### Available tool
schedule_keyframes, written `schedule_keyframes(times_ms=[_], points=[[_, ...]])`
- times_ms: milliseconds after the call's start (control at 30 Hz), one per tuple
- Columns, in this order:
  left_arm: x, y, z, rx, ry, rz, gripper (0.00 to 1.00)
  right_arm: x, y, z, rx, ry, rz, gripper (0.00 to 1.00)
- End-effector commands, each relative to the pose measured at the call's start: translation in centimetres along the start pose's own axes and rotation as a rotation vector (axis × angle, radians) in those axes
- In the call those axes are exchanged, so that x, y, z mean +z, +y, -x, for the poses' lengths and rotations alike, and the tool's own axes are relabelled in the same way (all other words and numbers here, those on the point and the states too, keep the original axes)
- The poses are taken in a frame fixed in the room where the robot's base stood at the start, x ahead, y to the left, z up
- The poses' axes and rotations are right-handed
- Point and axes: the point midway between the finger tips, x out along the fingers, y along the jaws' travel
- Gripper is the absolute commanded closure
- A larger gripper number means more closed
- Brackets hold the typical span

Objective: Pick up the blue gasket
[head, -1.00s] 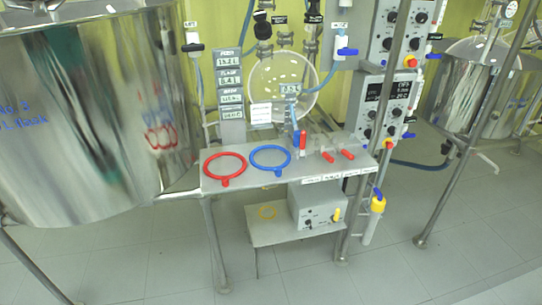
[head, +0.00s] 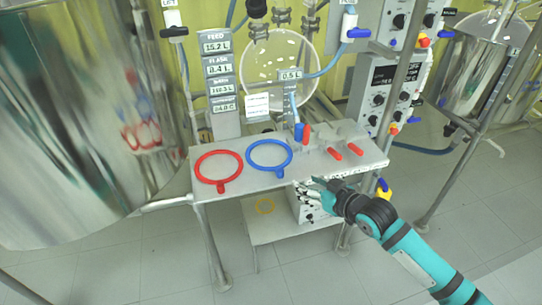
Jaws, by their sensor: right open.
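The blue gasket (head: 279,172) is a flat ring with a small tab, lying on the grey metal shelf in the head view. A red ring (head: 221,187) of similar shape lies to its left, apart from it. My right gripper (head: 307,185) is at the shelf's front edge, to the lower right of the blue gasket. It is open, appears empty and does not touch the gasket. My left gripper is not in view.
The shelf (head: 238,190) also holds red-handled items (head: 335,153) and small upright red and blue pieces (head: 303,133) at the right. A large steel vessel (head: 70,130) stands at the left. A lower shelf (head: 280,232) bears a yellow ring (head: 265,199) and a control box.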

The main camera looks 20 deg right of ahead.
Motion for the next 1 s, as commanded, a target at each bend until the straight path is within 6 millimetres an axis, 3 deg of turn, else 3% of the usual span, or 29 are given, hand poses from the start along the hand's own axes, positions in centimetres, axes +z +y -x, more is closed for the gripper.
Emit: schedule_keyframes(times_ms=[133,300,600,1000], points=[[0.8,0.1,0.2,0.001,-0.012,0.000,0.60,-0.2,0.1,-3.5,0.002,0.004,-0.002,0.51],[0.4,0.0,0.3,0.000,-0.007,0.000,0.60,-0.2,0.1,-6.8,0.001,0.003,0.000,0.51],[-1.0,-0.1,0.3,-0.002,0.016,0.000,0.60,0.0,0.2,-9.3,0.002,0.001,0.000,0.51],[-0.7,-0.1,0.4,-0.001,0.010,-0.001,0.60,0.4,0.8,-14.0,0.002,0.001,0.001,0.51]])
